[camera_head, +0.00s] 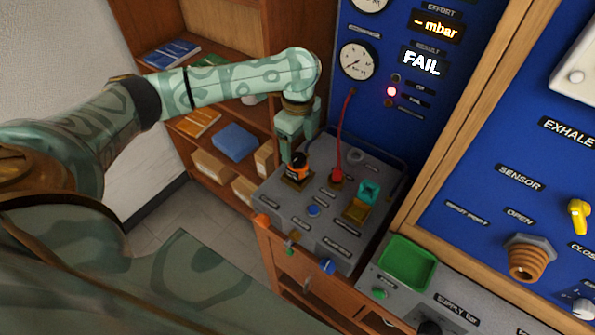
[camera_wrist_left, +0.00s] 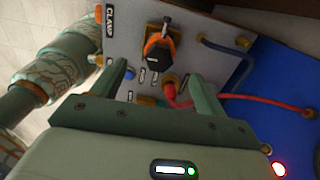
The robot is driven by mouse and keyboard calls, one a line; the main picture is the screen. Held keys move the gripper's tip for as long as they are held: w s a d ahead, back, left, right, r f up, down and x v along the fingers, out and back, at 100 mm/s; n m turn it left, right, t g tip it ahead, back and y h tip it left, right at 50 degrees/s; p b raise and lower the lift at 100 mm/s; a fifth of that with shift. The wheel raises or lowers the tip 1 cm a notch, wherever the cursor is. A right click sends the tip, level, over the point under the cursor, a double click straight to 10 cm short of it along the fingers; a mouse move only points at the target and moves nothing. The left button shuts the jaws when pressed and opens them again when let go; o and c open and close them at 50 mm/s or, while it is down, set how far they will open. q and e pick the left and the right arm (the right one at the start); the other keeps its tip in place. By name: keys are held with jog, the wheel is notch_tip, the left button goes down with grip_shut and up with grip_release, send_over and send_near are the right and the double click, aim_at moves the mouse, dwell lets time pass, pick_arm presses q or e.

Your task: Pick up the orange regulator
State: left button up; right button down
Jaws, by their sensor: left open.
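The orange regulator (camera_head: 298,167), with a black top and an orange band, stands in a gold-coloured seat on the grey bench unit (camera_head: 315,237). In the left wrist view the regulator (camera_wrist_left: 160,46) is beyond the fingertips, roughly between their lines. My left gripper (camera_head: 297,146) points down just above and behind the regulator, with its fingers apart. It also shows in the left wrist view (camera_wrist_left: 157,72), with nothing between the fingers. I cannot tell whether a finger touches the regulator. My right gripper is not in view.
A red hose (camera_head: 341,135) rises from the unit close to the right of my left gripper. A teal block (camera_head: 368,191) sits on the unit's right side. A green tray (camera_head: 408,262) lies at the lower right. Shelves with a blue box (camera_head: 235,142) stand behind; the display reads FAIL.

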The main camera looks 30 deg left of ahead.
aim_at(297, 156)
pick_arm(q)
notch_tip(297, 156, down, 4)
jog(key=shift+b, duration=0.35)
jog(key=f, duration=0.2)
jog(key=f+b, duration=0.1)
jog(key=f, duration=0.2)
jog(key=shift+a, duration=0.2)
jog(key=shift+r, duration=0.15)
jog(key=c, duration=1.2)
jog(key=shift+c, duration=1.3)
jog(key=shift+r, duration=0.15)
